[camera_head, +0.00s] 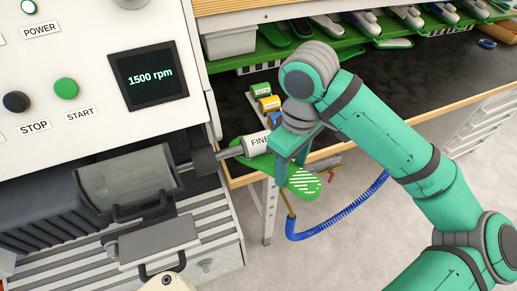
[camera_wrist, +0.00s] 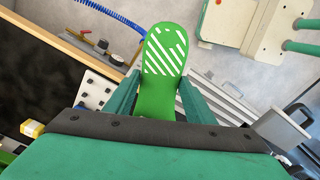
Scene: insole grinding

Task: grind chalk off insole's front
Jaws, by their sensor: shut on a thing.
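A green insole (camera_head: 304,183) with white chalk stripes on one end is held by my gripper (camera_head: 287,158) in the head view. In the wrist view the insole (camera_wrist: 163,62) stands out between the two fingers of my gripper (camera_wrist: 160,100), striped end away from the palm. The insole's other end reaches left in the head view, close to a white drum marked FINE (camera_head: 259,144) on the grinding machine's shaft. I cannot tell whether the insole touches the drum. The machine's screen (camera_head: 149,77) reads 1500 rpm.
The dark workbench (camera_head: 410,88) behind holds several insoles and shoes on a green rack and small colored boxes. A blue coiled hose (camera_head: 345,222) hangs below the bench edge.

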